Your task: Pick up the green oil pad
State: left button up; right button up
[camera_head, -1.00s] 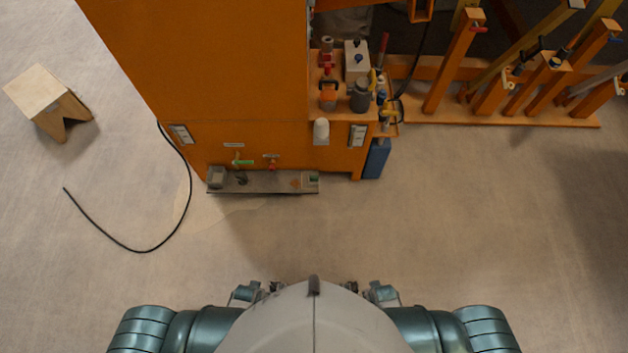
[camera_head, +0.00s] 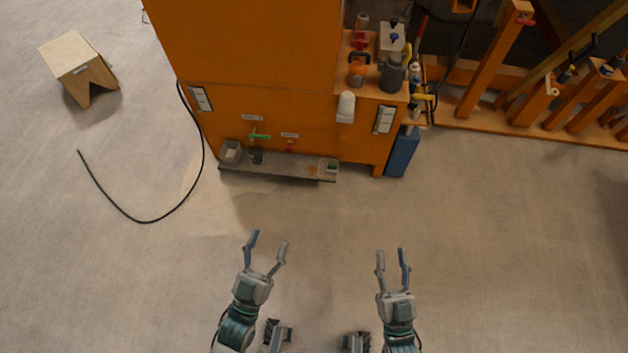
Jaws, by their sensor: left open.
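A small green patch (camera_head: 333,166), perhaps the green oil pad, lies at the right end of the low grey tray (camera_head: 290,169) at the foot of the orange cabinet. It is too small to make out clearly. My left gripper (camera_head: 268,241) is open and empty over the floor, in front of the tray and lower in the picture. My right gripper (camera_head: 391,253) is also open and empty, further right, below the blue canister (camera_head: 403,152). Neither gripper touches anything.
The orange cabinet (camera_head: 265,60) has a green-handled valve (camera_head: 259,136) above the tray. A shelf of bottles and tools juts out at its right. A black cable (camera_head: 150,218) and a wooden stool (camera_head: 75,60) are at the left. The floor before the tray is clear.

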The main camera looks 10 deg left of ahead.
aim_at(332, 167)
jog(key=i+l+z, duration=0.1)
jog(key=i+z, duration=0.35)
jog(key=i, duration=1.35)
